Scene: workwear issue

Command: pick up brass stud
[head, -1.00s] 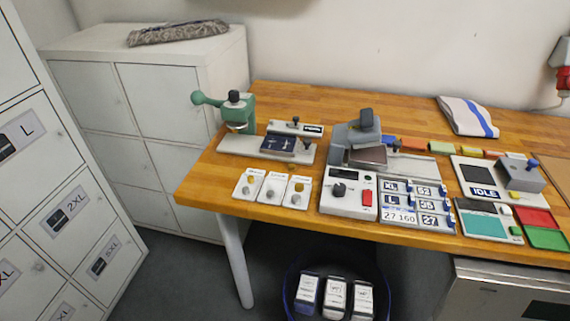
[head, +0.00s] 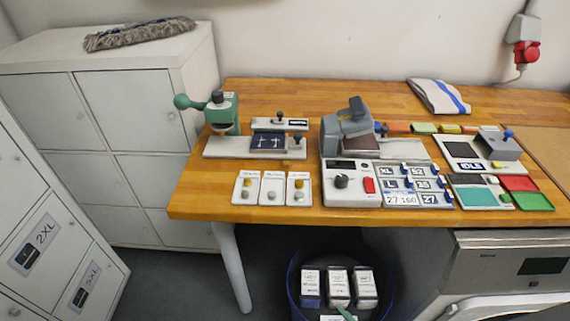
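Three small white trays with little round studs lie at the table's front left. The left tray (head: 237,195) has a brass-coloured stud (head: 247,182) at the back and a greyer one in front. The middle tray (head: 263,201) holds grey or silver studs (head: 272,185). The right tray (head: 308,200) has a more golden, brass-coloured stud (head: 299,184) behind a grey one. The tray labels are too small to read, so I cannot tell which stud is named brass. Neither of my grippers is in view.
A green-handled press (head: 222,115) stands behind the trays. A grey machine with a dial (head: 348,185) and size tiles (head: 405,184) stands to their right. A blue bin (head: 293,280) with boxes is below the table. Bare wood (head: 195,200) lies left of the trays.

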